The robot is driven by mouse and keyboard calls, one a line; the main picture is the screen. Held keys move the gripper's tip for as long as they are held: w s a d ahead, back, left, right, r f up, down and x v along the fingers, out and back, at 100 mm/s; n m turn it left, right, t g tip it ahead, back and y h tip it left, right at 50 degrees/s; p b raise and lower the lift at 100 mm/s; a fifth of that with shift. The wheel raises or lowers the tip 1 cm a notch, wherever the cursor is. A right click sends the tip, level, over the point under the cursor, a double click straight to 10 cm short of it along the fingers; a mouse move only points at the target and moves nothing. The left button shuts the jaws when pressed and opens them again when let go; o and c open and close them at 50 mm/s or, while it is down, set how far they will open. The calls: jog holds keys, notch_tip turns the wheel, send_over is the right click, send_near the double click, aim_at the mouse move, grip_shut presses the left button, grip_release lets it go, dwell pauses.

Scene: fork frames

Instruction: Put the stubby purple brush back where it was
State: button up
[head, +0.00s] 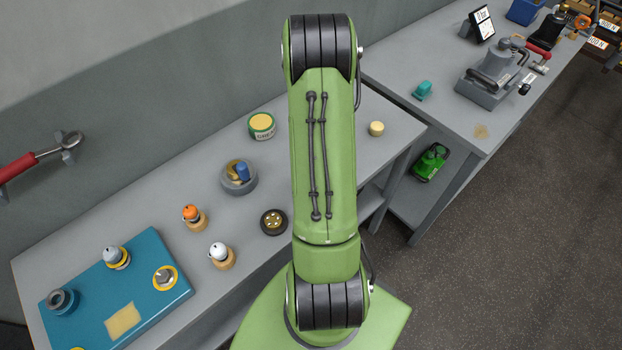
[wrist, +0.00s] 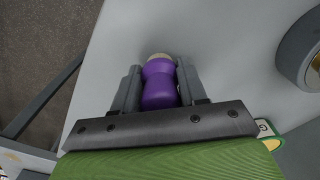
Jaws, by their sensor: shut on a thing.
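The stubby purple brush (wrist: 160,88) shows in the wrist view, with a waisted purple body and a pale tan end at the top of the picture. My gripper (wrist: 158,78) is shut on it, one grey finger on each side. The grey bench top (wrist: 225,50) lies beyond it; I cannot tell whether the brush touches the bench. In the head view my green arm hides the gripper and the brush.
On the bench in the head view are a green tin (head: 261,126), a grey bowl (head: 239,179) with items, a dark round piece (head: 273,222), orange-topped (head: 192,216) and white-topped (head: 221,256) pieces, a blue board (head: 166,290) and a pale yellow cylinder (head: 376,128).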

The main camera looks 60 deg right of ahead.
jog(key=shift+d+f, duration=0.15)
jog(key=shift+f, duration=0.35)
jog(key=o, duration=1.1)
jog(key=shift+o, duration=0.2)
